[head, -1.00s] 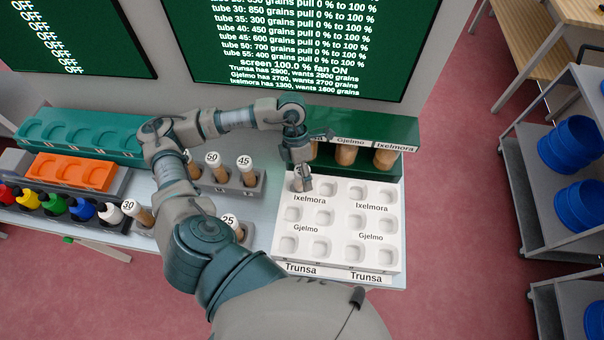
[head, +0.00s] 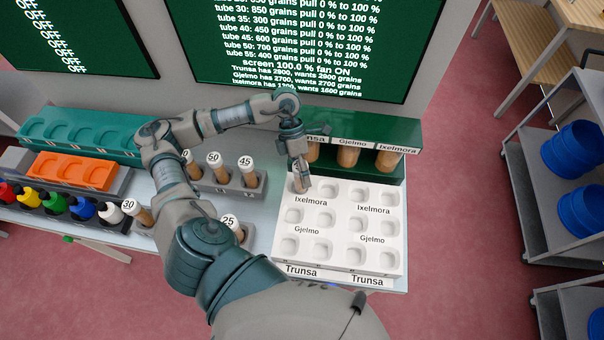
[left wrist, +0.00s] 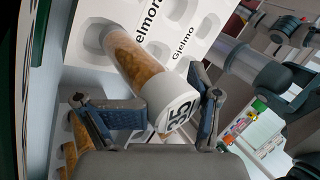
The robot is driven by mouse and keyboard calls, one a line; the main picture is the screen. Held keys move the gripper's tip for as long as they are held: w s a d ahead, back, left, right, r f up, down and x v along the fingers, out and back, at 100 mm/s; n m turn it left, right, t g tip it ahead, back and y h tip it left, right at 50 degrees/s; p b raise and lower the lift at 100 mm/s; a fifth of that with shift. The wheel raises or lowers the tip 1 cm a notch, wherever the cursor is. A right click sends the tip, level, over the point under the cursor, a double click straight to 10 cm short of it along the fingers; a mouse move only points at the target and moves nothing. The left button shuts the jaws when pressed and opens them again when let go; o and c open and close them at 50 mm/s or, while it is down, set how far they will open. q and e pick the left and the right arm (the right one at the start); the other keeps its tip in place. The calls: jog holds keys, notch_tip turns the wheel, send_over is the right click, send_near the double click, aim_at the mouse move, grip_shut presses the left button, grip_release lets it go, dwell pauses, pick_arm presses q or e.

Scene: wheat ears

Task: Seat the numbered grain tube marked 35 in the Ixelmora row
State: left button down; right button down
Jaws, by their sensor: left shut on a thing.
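The grain tube marked 35 (left wrist: 150,75), clear with brown grain and a white cap, is between the fingers of my left gripper (left wrist: 150,115) in the left wrist view. In the head view my left gripper (head: 300,178) is over the far left corner of the white rack (head: 336,222), at the Ixelmora row (head: 341,204). The gripper is shut on the tube. The tube's lower end points toward the rack; I cannot tell whether it is inside a socket. My right gripper is not in view.
Tubes 50 (head: 217,170) and 45 (head: 248,173) stand in a grey holder left of the rack; tube 25 (head: 232,227) stands nearer. A dark green box (head: 402,166) labelled Gjelmo and Ixelmora stands behind the rack. Other visible rack sockets look empty.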

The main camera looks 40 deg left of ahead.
pick_arm(q)
jog(key=shift+s+f, duration=0.2)
jog(key=shift+s, duration=0.05)
jog(key=shift+w+a+r, duration=0.15)
jog(key=shift+r, duration=0.4)
jog(key=shift+w, duration=0.15)
jog(key=shift+w+a+y, duration=0.35)
jog(key=shift+a+y, duration=0.05)
jog(key=shift+a, duration=0.25)
jog(key=shift+w+a+r, duration=0.1)
jog(key=shift+a, duration=0.05)
jog(key=shift+w+a+r+t+y, duration=0.3)
jog(key=shift+a+t+y, duration=0.1)
jog(key=shift+a, duration=0.15)
dwell(0.4)
dwell(0.5)
jog(key=shift+f+b, duration=0.3)
